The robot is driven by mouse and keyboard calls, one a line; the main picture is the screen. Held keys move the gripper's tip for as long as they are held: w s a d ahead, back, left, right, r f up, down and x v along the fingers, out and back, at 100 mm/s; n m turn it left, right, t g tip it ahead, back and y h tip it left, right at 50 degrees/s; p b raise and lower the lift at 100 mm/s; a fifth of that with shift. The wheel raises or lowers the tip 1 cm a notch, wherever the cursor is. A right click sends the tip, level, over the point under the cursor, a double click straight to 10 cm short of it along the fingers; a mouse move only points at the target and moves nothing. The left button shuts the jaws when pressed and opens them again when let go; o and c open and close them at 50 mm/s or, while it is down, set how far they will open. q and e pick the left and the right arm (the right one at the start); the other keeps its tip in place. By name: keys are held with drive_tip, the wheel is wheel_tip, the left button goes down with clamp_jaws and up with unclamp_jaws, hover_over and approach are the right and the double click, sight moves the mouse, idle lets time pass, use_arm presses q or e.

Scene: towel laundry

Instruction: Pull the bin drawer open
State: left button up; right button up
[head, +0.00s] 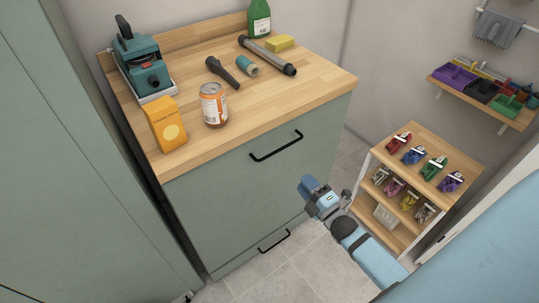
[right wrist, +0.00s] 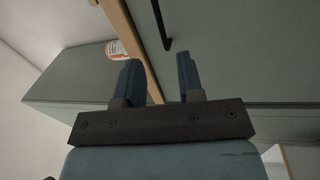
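The green cabinet under the wooden counter has a wide upper drawer front (head: 235,195) with a black bar handle (head: 276,146). A second black handle (head: 274,241) sits low near the floor. Which front is the bin drawer I cannot tell; both look closed. My right gripper (head: 308,186) is to the right of and below the upper handle, apart from it. In the right wrist view the blue fingers (right wrist: 160,78) are spread with nothing between them, and the black handle (right wrist: 161,25) shows beyond them. My left gripper is not in view.
On the counter (head: 190,72) stand a can (head: 213,105), a juice carton (head: 166,124), a teal machine (head: 142,62), a green bottle (head: 259,18) and loose tools. A small shelf unit (head: 412,142) with coloured items stands at the right. Tiled floor (head: 285,268) is clear before the cabinet.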

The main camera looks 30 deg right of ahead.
sight(281, 149)
drive_tip(key=shift+n, duration=0.4)
drive_tip(key=w+r, duration=0.1)
drive_tip(key=w, duration=0.8)
drive_tip(key=w+r, duration=0.1)
drive_tip(key=w, duration=0.4)
drive_tip(key=shift+d+r, duration=0.15)
drive_tip(key=shift+r, duration=0.2)
clamp_jaws()
